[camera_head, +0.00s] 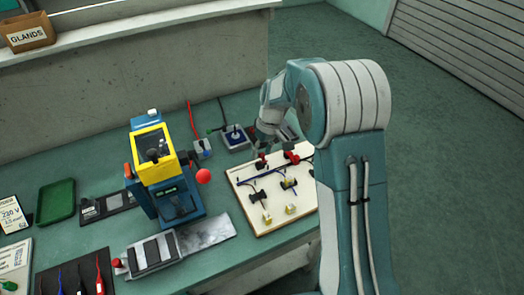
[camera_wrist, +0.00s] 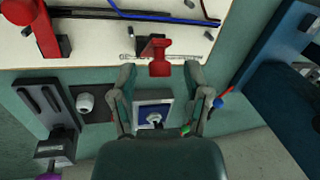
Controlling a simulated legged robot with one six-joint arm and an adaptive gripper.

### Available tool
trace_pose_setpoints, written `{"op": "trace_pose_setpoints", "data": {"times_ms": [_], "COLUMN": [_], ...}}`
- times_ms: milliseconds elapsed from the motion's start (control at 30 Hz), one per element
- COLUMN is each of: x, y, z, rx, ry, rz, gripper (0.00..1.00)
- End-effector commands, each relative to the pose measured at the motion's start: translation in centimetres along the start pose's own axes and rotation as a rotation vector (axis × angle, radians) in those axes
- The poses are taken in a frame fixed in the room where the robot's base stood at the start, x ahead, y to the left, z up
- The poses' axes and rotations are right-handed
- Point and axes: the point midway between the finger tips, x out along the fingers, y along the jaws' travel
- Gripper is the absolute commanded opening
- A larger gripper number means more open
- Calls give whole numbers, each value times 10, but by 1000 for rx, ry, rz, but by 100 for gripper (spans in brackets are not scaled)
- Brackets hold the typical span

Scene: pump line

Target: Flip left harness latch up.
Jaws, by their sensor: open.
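The harness board (camera_head: 277,215) is a pale panel with cables and clips on the bench. Its left latch (camera_head: 261,163) is red on a dark base near the far edge. In the wrist view this latch (camera_wrist: 160,58) has a red T-shaped handle. The right latch (camera_head: 292,157), also red, shows in the wrist view (camera_wrist: 42,30) at upper left. My gripper (camera_wrist: 160,77) is open, one fingertip on each side of the left latch's handle, with visible gaps. In the head view my gripper (camera_head: 264,146) is over the board's far edge, partly hidden by my arm.
A blue switch box (camera_head: 235,137) stands behind the board. A blue and yellow press (camera_head: 160,165) with a red ball knob (camera_head: 203,176) stands to the left. A green tray (camera_head: 56,202) lies farther left. My arm hides the board's right side.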

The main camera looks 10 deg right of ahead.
Motion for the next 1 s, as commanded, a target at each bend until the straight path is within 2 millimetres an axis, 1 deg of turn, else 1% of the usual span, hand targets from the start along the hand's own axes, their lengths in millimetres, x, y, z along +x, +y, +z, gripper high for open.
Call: {"op": "trace_pose_setpoints", "data": {"times_ms": [33, 67, 100, 167, 200, 433, 567, 1000], "x": [0, 0, 0, 0, 0, 0, 1, 0], "y": [0, 0, 0, 0, 0, 0, 1, 5], "z": [0, 0, 0, 0, 0, -1, -5, -23], "rx": [0, 0, 0, 0, 0, 1, 9, 70], "ry": [0, 0, 0, 0, 0, -4, -41, -300], "rz": [0, 0, 0, 0, 0, -1, -12, -68], "gripper": [61, 52, 35, 8, 0, 0, 0, 0]}}
